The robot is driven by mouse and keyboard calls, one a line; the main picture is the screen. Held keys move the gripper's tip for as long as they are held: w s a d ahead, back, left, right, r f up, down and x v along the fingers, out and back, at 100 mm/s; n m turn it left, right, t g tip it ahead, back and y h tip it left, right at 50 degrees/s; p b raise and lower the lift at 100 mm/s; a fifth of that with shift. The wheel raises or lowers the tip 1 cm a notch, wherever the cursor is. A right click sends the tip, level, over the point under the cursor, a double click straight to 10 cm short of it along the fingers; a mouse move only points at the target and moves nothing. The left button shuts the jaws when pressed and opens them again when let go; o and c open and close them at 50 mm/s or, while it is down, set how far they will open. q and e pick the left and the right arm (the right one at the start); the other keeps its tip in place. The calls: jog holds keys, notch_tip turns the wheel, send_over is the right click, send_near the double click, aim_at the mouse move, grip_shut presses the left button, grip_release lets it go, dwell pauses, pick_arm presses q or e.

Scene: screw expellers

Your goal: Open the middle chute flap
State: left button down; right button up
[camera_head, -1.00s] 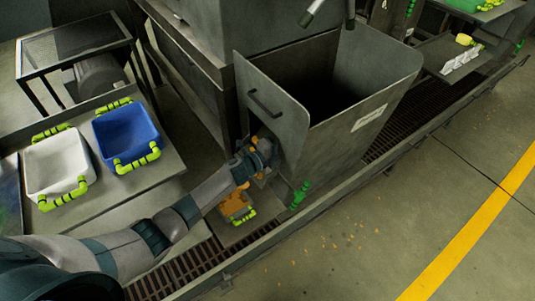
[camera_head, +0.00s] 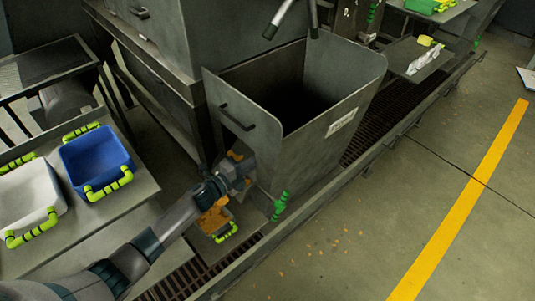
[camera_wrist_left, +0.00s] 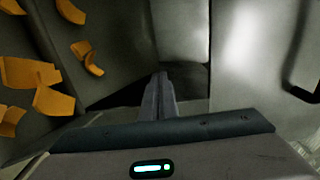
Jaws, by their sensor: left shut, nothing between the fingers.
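The middle chute (camera_head: 325,135) is a tall grey open-topped hopper with a white label. The grey flap (camera_head: 222,92), with a dark bar handle (camera_head: 236,117), stands at its left side; how far it is open is hard to tell. My left gripper (camera_head: 245,165) is low by the flap, below the handle. In the left wrist view my left gripper's fingers (camera_wrist_left: 160,95) are shut and empty. The pale flap (camera_wrist_left: 240,55) and its handle (camera_wrist_left: 303,75) are to their right, apart from the fingers. Contact with the flap cannot be told. My right gripper is not in view.
Orange chunks (camera_wrist_left: 45,100) cover a grey surface left of the fingers. An orange-filled container (camera_head: 213,221) sits below my left wrist. White (camera_head: 30,195) and blue (camera_head: 97,160) bins stand at left. A metal rail and grating run along the floor; the right floor is open.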

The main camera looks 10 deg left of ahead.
pick_arm(q)
jog(key=b+v, duration=0.1)
jog(key=v, duration=0.6)
jog(key=shift+s+n, duration=0.15)
jog(key=shift+n, duration=0.15)
jog(key=s+a+f+n+g+y, duration=0.25)
jog(key=s+n+y, duration=0.35)
jog(key=s+n, duration=0.3)
jog(key=s+a+f+n+g+y, duration=0.1)
jog(key=s+a+f+n+y, duration=0.1)
jog(key=s+f+n+y, duration=0.45)
jog(key=s+r+n+g+h, duration=0.2)
jog(key=s+n+g, duration=0.55)
jog(key=s, duration=1.65)
jog(key=w+d+f+t, duration=0.1)
jog(key=w+f, duration=0.2)
jog(key=f, duration=0.6)
jog(key=w+d+f+t, duration=0.1)
jog(key=w+d+f, duration=0.15)
jog(key=f, duration=0.65)
notch_tip(320, 180, down, 16)
jog(key=s+d+t+h, duration=0.1)
jog(key=s, duration=0.1)
jog(key=shift+s+f, duration=0.15)
jog(key=shift+s, duration=0.15)
